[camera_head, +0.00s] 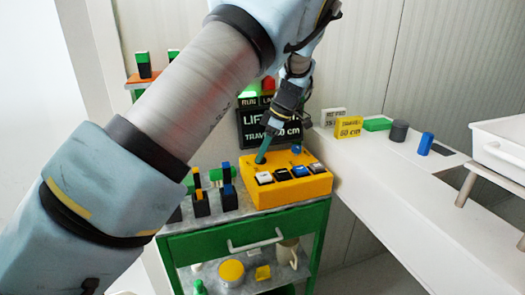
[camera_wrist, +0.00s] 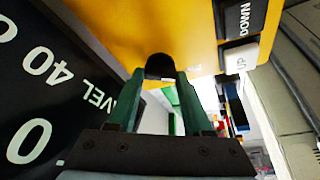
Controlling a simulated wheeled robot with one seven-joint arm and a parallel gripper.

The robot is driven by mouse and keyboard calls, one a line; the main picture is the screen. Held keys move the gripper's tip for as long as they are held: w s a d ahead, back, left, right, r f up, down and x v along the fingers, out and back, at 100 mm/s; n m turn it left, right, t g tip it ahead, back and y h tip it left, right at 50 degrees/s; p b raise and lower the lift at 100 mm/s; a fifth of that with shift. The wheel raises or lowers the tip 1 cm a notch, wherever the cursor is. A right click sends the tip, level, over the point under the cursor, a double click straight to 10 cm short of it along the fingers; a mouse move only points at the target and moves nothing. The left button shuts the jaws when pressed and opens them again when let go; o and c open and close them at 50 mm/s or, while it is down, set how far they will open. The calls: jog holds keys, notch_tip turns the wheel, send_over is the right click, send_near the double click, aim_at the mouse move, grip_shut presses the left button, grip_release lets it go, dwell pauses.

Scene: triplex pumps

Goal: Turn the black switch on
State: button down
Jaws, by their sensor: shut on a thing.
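The yellow control box (camera_head: 306,190) sits on top of the green cabinet, with a row of white, black and blue buttons along its front. My gripper (camera_head: 261,158) reaches down from above to the back left of the box's top. In the wrist view its green fingers (camera_wrist: 161,75) are shut on the black switch (camera_wrist: 160,65), a round knob on the yellow face. The fingers sit on either side of the knob. In the head view the black switch is hidden by the fingers. Whether it is turned on cannot be told.
A black sign (camera_head: 254,128) stands close behind the box. A blue knob (camera_head: 296,149) is right of my gripper. Several small coloured blocks (camera_head: 201,203) stand left of the box. A white counter (camera_head: 385,165) with loose pieces lies to the right.

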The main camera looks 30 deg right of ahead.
jog(key=shift+c, duration=1.6)
grip_release()
jog(key=b+v, duration=0.2)
jog(key=v, duration=0.8)
jog(key=shift+r+b, duration=0.35)
jog(key=shift+r, duration=0.05)
jog(key=shift+d, duration=0.1)
